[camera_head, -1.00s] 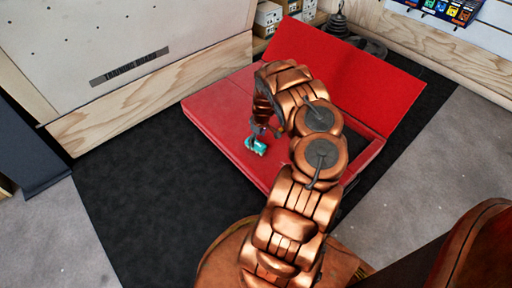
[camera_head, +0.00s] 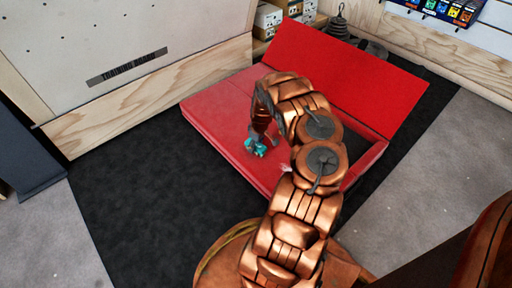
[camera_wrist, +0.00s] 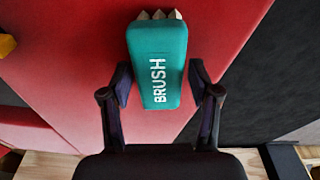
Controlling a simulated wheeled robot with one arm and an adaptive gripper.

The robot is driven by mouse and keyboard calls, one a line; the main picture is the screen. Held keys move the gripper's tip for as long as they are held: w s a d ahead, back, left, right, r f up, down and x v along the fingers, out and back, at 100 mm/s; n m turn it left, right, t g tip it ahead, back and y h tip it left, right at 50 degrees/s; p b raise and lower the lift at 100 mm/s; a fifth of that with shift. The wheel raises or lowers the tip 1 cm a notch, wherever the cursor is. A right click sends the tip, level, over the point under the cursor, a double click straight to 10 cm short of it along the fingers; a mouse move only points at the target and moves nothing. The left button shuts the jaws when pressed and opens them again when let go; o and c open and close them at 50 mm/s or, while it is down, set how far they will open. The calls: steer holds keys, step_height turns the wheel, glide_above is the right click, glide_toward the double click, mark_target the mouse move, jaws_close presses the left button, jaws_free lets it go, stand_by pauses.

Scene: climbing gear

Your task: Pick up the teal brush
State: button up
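The teal brush (camera_wrist: 158,62) lies on the red mat (camera_wrist: 60,50), with "BRUSH" in white on its top and pale bristle tips at its far end. My gripper (camera_wrist: 160,85) is open, with one finger on each side of the brush's near part. A gap shows on the right, and the left finger is very close to the brush; I cannot tell if it touches. In the head view the brush (camera_head: 256,148) is partly covered by my gripper (camera_head: 258,138), which reaches down over it near the mat's front left edge.
The red mat (camera_head: 215,112) has a raised back panel (camera_head: 340,75). A wooden training board (camera_head: 150,95) stands at the left. A yellow thing (camera_wrist: 7,44) shows at the wrist view's left edge. Dark floor matting (camera_head: 140,190) is clear at the front left.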

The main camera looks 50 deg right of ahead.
steer(key=c, duration=0.9)
steer(key=shift+r, duration=0.15)
steer(key=shift+r+p, duration=0.25)
steer(key=shift+p, duration=0.05)
step_height(320, 180, up, 3)
steer(key=shift+r+p, duration=0.1)
steer(key=shift+p, duration=1.05)
steer(key=s+d+p, duration=0.2)
steer(key=s, duration=0.2)
steer(key=s+d+p, duration=0.2)
steer(key=s, duration=0.2)
steer(key=s+d+r+p, duration=0.1)
steer(key=s+d+p, duration=0.1)
steer(key=s, duration=0.2)
steer(key=shift+s+d, duration=0.2)
steer(key=shift+s, duration=0.1)
steer(key=shift+s+d, duration=0.5)
steer(key=shift+s, duration=0.3)
